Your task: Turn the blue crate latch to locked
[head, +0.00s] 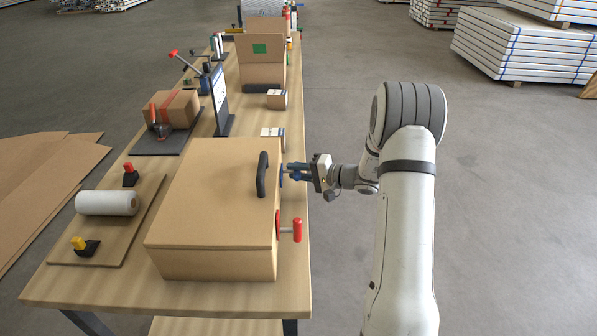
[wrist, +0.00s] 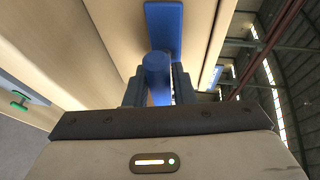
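The crate (head: 215,195) is a tan box with a black handle on its lid, standing on the bench. The blue latch (head: 281,175) is on its right side face, mostly hidden by my gripper in the head view. In the wrist view the blue latch (wrist: 163,28) shows a flat plate and a rounded knob. My gripper (head: 291,172) reaches in from the right at the latch. In the wrist view my gripper (wrist: 158,88) has one finger on each side of the blue knob. Whether both fingers press on it is unclear.
A red-handled lever (head: 296,230) sticks out from the same crate face, nearer the camera. A board with a white roll (head: 107,203) lies left of the crate. A dark upright panel (head: 220,103) and small boxes stand behind.

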